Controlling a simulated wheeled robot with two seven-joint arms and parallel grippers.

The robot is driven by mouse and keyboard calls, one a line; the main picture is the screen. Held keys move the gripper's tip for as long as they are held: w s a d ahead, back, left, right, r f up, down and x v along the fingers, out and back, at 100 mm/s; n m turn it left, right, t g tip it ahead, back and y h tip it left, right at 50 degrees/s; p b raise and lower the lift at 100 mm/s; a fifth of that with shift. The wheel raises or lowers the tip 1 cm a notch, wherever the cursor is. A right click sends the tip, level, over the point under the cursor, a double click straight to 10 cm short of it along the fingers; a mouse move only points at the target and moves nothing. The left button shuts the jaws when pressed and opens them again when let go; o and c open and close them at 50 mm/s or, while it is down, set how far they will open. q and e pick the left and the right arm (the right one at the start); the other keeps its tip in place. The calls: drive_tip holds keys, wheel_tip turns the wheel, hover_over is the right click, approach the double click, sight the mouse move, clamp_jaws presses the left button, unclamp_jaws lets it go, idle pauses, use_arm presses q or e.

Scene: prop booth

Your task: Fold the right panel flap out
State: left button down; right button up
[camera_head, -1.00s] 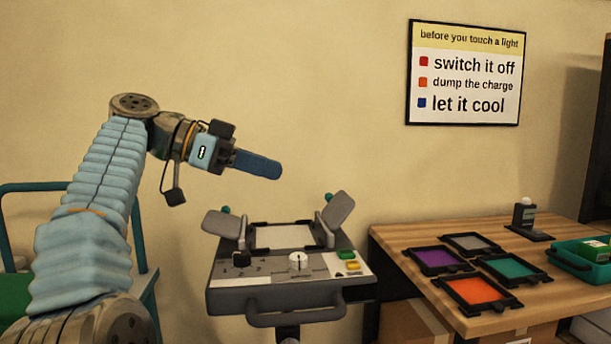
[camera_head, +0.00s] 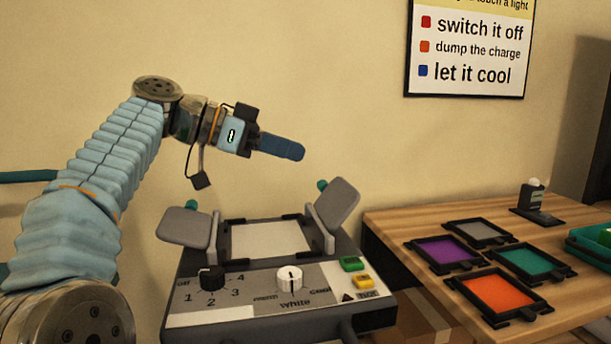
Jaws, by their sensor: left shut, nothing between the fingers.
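The right panel flap (camera_head: 337,202) is a grey plate at the right edge of the light's white panel (camera_head: 270,238). It stands tilted up and leans outward to the right. The left flap (camera_head: 184,226) is tilted out to the left. The grey light unit (camera_head: 178,298) has a black knob, a white knob, and green and yellow buttons on its front face. My left gripper (camera_head: 301,152) is shut and empty, with blue fingers pointing right. It is above and behind the panel, up and left of the right flap and apart from it. My right gripper is out of view.
A wooden table (camera_head: 400,222) on the right holds purple (camera_head: 440,252), grey (camera_head: 478,233), teal (camera_head: 527,260) and orange (camera_head: 497,293) framed filters. A small dark device (camera_head: 531,198) and a green bin (camera_head: 590,245) stand there. The wall sign (camera_head: 467,50) hangs behind.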

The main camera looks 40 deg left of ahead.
sight(332, 198)
use_arm(q)
drive_tip(key=shift+w+d+f+b, duration=0.1)
drive_tip(key=shift+w+d+f, duration=0.3)
drive_tip(key=shift+f, duration=0.3)
drive_tip(key=shift+w+d+f+b, duration=0.1)
drive_tip(key=shift+w+d+f, duration=0.3)
drive_tip(key=shift+f, duration=0.3)
drive_tip(key=shift+w+d+f+b, duration=0.1)
drive_tip(key=shift+w+d+f, duration=0.15)
drive_tip(key=shift+w+f, duration=0.35)
drive_tip(key=shift+s+f, duration=0.1)
drive_tip(key=shift+s, duration=0.05)
